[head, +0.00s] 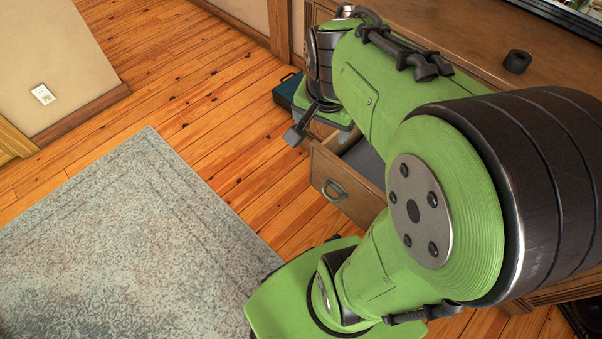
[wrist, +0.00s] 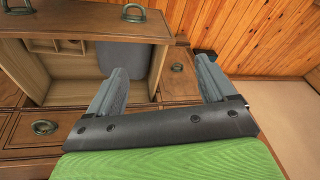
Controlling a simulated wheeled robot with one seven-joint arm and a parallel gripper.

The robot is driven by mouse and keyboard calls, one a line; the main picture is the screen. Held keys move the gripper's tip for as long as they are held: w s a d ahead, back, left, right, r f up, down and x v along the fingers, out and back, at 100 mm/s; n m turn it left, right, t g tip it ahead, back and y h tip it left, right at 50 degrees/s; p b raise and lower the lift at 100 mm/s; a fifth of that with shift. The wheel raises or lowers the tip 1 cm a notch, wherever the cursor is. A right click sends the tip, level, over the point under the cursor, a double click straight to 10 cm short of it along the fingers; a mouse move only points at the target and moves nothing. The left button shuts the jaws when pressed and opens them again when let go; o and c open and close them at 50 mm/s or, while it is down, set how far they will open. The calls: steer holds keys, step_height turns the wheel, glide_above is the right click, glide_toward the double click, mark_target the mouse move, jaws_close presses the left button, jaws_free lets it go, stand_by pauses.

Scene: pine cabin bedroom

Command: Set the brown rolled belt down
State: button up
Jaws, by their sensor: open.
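A small dark roll (head: 517,61), which looks like the brown rolled belt, rests on the wooden dresser top (head: 470,45) at the upper right of the head view. It stands apart from my gripper (head: 322,128), which is over the dresser's front near the open drawer (head: 342,184). In the wrist view my gripper (wrist: 160,70) has its two grey fingers spread wide with nothing between them. The open drawer also shows there (wrist: 75,72), with wooden dividers and a flat grey item (wrist: 122,58) inside. The roll is not seen in the wrist view.
A dark teal case (head: 286,91) stands on the plank floor behind my gripper. A grey patterned rug (head: 130,240) lies at the left, with free floor between it and the dresser. A dark-framed object (head: 565,15) sits at the dresser's back edge.

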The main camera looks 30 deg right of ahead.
steer(key=s+a+r+n+t+y, duration=0.1)
steer(key=s+a+r+n+t, duration=0.1)
steer(key=s+a+n, duration=0.7)
steer(key=shift+s+a+r+n+t+y, duration=0.35)
steer(key=shift+a+r+n, duration=0.45)
steer(key=shift+n, duration=0.4)
